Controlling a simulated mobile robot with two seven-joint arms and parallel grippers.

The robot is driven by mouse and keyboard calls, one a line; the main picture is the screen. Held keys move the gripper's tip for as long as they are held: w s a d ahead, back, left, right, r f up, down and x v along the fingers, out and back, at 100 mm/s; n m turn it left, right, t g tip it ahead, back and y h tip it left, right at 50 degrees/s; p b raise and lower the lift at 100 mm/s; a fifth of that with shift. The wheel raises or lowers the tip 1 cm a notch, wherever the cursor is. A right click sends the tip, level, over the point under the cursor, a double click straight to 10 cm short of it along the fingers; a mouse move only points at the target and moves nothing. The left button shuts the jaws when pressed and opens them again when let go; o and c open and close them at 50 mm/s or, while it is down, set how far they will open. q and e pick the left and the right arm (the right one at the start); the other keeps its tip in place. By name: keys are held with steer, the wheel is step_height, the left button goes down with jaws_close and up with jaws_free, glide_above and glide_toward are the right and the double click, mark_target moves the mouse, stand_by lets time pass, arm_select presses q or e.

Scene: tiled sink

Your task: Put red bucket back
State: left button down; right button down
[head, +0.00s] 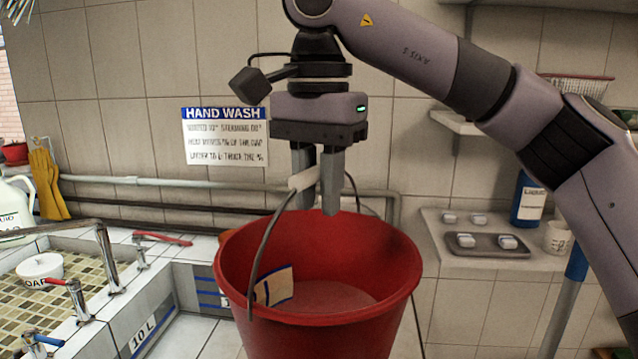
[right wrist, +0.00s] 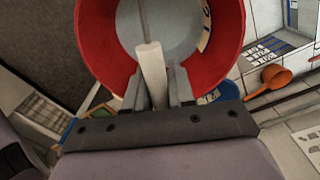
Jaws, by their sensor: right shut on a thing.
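The red bucket (head: 400,275) hangs upright in the middle of the head view, with a paper label inside it. My right gripper (head: 318,205) is above the bucket's opening, shut on the white handle grip (head: 303,179) of its wire bail. In the right wrist view the bucket (right wrist: 105,50) is below the fingers, and the white grip (right wrist: 151,75) lies between the fingertips (right wrist: 158,92). The bucket's base is out of the head view. My left gripper is not in view.
A tiled sink (head: 75,245) with taps is at left, with a soap pot (head: 40,268) on it. A shelf (head: 470,262) at right holds a soap tray, a blue bottle (head: 527,200) and a cup. An orange ladle (right wrist: 275,76) and a blue container (right wrist: 225,92) show in the wrist view.

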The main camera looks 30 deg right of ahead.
step_height(320, 180, down, 16)
steer(key=b, duration=0.2)
stand_by(0.7)
steer(key=shift+f, duration=0.15)
steer(key=c, duration=1.2)
jaws_free()
steer(key=shift+f+b, duration=0.25)
steer(key=shift+b, duration=0.05)
steer(key=shift+o, duration=1.2)
steer(key=shift+s, duration=0.1)
step_height(320, 180, up, 12)
steer(key=p, duration=0.1)
steer(key=shift+r, duration=0.15)
